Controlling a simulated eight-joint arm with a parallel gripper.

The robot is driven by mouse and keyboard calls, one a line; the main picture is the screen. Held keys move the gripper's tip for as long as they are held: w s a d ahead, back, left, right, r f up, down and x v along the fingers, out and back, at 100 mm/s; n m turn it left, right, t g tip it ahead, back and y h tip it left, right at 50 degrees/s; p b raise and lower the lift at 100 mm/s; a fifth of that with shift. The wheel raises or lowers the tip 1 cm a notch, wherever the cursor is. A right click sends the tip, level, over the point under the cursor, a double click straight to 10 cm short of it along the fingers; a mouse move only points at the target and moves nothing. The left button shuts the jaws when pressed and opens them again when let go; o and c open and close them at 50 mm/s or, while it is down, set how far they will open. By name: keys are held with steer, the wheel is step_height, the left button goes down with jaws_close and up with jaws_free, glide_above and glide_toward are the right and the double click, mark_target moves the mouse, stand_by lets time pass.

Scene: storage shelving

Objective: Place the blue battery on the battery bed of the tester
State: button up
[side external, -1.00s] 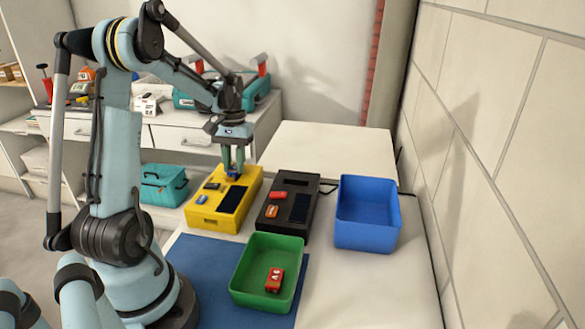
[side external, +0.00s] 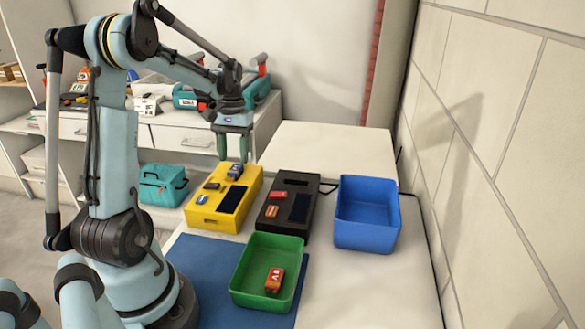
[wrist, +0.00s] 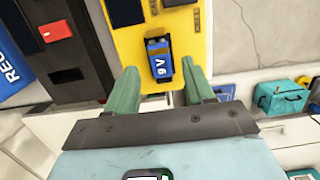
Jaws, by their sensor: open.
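The blue battery (side external: 235,171), marked 9 V, lies on the far end of the yellow tester (side external: 208,222). In the wrist view the battery (wrist: 160,62) lies in a dark-edged spot on the yellow face of the tester (wrist: 133,45), apart from the fingers. My gripper (side external: 232,158) is open and empty just above the battery. In the wrist view its two green fingers (wrist: 160,83) are spread, one to each side of the battery's near end. The battery's underside is hidden, so I cannot tell how it is seated.
A black device (side external: 297,182) with red and orange parts stands right of the tester. A green bin (side external: 250,290) holds a red battery (side external: 274,280) in front. A blue bin (side external: 366,238) stands at the right. The white table's far part is clear.

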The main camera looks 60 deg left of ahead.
mark_target(237, 165)
step_height(237, 165, up, 9)
steer(key=w, duration=0.1)
steer(key=d+f+m+t, duration=0.2)
steer(key=d+m+t, duration=0.2)
steer(key=d, duration=0.9)
steer(key=d+f+m+t+y, duration=0.1)
steer(key=d+m+t, duration=0.3)
steer(key=d, duration=1)
steer(key=shift+s+d+f+m, duration=0.2)
steer(key=shift+s+f+m, duration=0.2)
steer(key=shift+f+m, duration=0.15)
